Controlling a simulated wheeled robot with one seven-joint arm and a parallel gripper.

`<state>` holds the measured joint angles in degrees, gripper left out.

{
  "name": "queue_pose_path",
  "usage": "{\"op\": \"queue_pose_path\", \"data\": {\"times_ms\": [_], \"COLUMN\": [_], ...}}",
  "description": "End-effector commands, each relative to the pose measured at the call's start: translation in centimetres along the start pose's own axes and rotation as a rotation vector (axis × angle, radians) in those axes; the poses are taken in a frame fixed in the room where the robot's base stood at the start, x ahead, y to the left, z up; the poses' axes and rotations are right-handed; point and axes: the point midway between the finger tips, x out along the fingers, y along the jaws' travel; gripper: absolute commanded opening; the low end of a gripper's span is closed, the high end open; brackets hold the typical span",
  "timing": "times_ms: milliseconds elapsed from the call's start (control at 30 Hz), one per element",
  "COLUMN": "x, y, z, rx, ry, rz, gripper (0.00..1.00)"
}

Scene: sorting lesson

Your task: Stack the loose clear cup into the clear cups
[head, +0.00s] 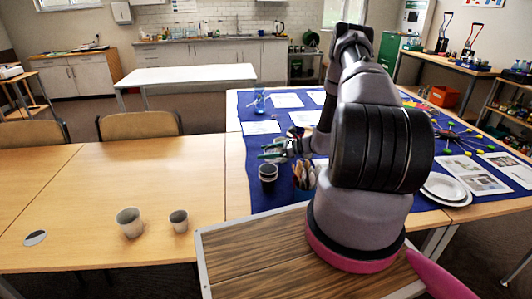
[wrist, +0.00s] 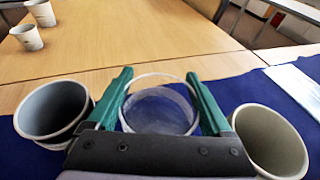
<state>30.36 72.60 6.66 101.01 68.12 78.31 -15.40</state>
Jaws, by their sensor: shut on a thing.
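My gripper (head: 268,150) has green fingers and is above the blue cloth, left of my arm in the head view. In the wrist view my gripper (wrist: 159,75) is shut on a clear cup (wrist: 160,78), with one finger on each side of its rim. The blue cloth shows through the cup, and I cannot tell whether another clear cup is below it. A clear bluish cup or stack (head: 259,101) stands at the far left of the cloth.
A beige cup (wrist: 268,140) is right. Two pale cups (head: 129,223) (head: 178,221) stand on the bare wooden table. Paper sheets (head: 261,127) and plates (head: 445,188) lie on the cloth.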

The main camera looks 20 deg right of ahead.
Motion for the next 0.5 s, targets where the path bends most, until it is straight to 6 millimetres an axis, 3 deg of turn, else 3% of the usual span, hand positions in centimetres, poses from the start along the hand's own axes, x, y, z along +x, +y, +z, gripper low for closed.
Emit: {"op": "queue_pose_path", "data": {"times_ms": [367,400,433,500], "x": [0.3,0.3,0.3,0.3], "y": [0.1,0.1,0.1,0.1], "z": [-1.2,-1.2,-1.2,-1.3], "rx": [0.002,0.002,0.002,0.001], "ry": [0.002,0.003,0.003,0.004], "rz": [0.001,0.001,0.001,0.001], "gripper": [0.34,0.92,1.00,1.00]}}
